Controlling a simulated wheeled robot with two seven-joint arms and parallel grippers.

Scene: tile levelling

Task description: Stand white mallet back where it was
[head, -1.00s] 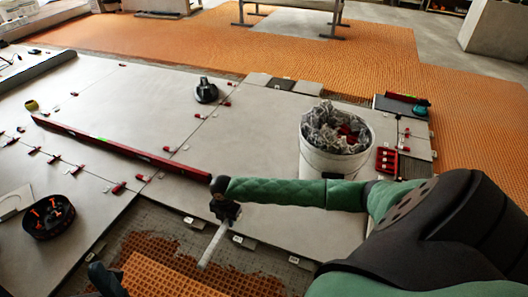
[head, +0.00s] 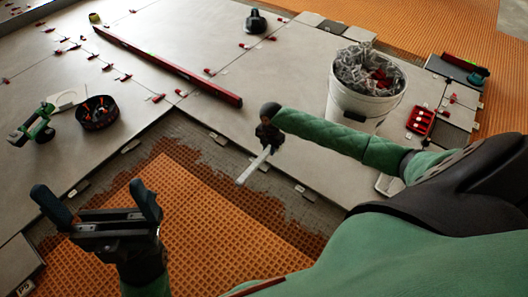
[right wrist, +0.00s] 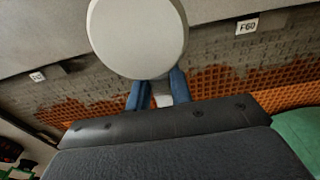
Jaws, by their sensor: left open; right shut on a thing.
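The white mallet (head: 252,168) is held in my right gripper (head: 266,146). In the head view a pale length of it slants down and left from the jaws, above the bare mortar edge. In the right wrist view a large white round face (right wrist: 137,38) is close to the camera, and the blue fingers (right wrist: 158,90) are shut on a pale part below it. The face hides part of the grip. My left gripper (head: 98,204) is open and empty at the lower left, over the orange matting.
A white bucket of crumpled waste (head: 362,95) stands right of the mallet. A long dark red level (head: 165,66) lies on the tiles. A black round tray (head: 97,112) and a green tool (head: 36,126) are at left. A red tray (head: 421,121) lies at right. Open tile lies between.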

